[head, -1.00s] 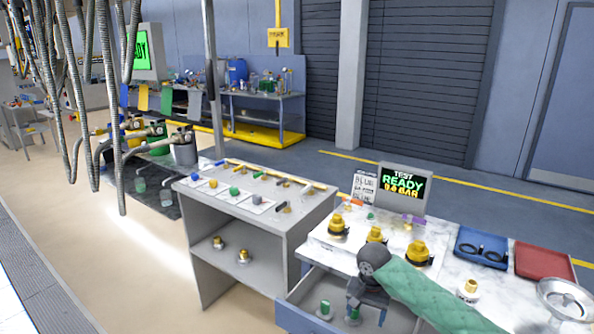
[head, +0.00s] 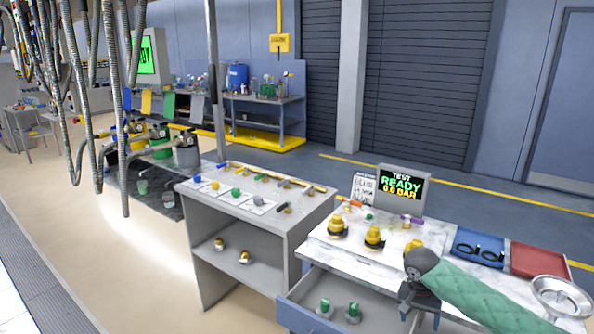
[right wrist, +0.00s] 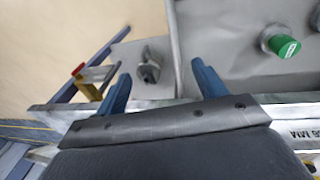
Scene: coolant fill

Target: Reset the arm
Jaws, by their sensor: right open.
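My right arm, in a green padded sleeve, comes in from the lower right in the head view. Its dark gripper (head: 420,318) points down by the front edge of the marble-topped test bench (head: 455,285), right of the open drawer (head: 290,312). In the right wrist view the two blue fingers (right wrist: 163,80) stand wide apart with nothing held between them. A green-capped fitting (right wrist: 281,45) lies beyond and right of the fingers, and a small grey part (right wrist: 150,65) shows past the gap, apart from them. My left gripper is out of view.
Two green-topped fittings (head: 325,307) stand in the drawer. Yellow fittings (head: 374,238), a display (head: 400,186) reading READY, a blue tray (head: 479,248), a red tray (head: 538,260) and a metal dish (head: 561,296) are on the bench. Hoses (head: 85,110) hang at left.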

